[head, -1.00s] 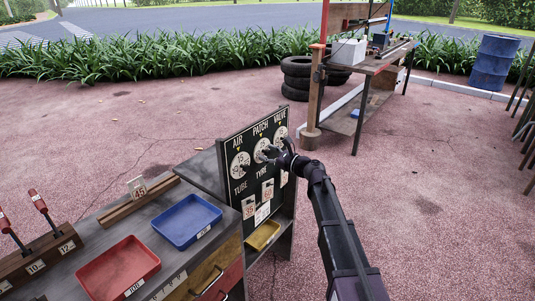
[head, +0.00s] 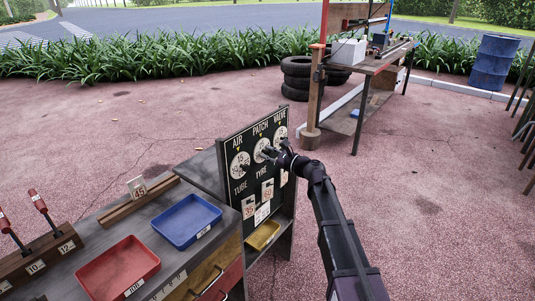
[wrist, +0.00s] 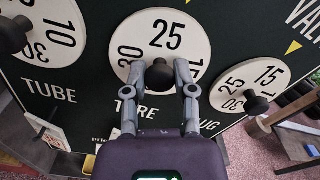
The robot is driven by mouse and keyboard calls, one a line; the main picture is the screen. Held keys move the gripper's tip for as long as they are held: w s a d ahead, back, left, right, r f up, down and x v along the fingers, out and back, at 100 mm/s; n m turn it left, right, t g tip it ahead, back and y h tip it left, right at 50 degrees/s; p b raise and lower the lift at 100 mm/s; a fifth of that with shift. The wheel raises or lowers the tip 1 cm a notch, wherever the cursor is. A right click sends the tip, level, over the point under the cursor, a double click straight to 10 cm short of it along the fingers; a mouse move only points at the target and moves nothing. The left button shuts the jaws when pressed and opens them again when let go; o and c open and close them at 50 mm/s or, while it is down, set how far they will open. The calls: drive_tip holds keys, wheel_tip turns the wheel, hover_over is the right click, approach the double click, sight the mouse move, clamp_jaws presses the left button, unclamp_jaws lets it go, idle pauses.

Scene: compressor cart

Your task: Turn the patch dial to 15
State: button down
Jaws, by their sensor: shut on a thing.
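The patch dial (wrist: 135,27) is a white round dial in the middle of the black board, with a dark knob at its centre. The tip of a yellow mark (wrist: 188,2) shows at the top edge, close above the 25. My gripper (wrist: 165,80) is shut on the knob (wrist: 159,76), one finger at each side. In the head view the patch dial (head: 260,147) is partly hidden by my gripper (head: 268,152).
The air dial (head: 240,161) is left of the patch dial, and the valve dial (wrist: 266,75) is close on the right, each with its own knob. Tags hang below on the board (head: 237,190). A workbench with a blue tray (head: 187,219) and a red tray (head: 118,269) stands at left.

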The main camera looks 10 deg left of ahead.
drive_tip(key=n, duration=0.4)
drive_tip(key=shift+w, duration=0.1)
drive_tip(key=n, duration=0.8)
drive_tip(key=shift+n, duration=1.9)
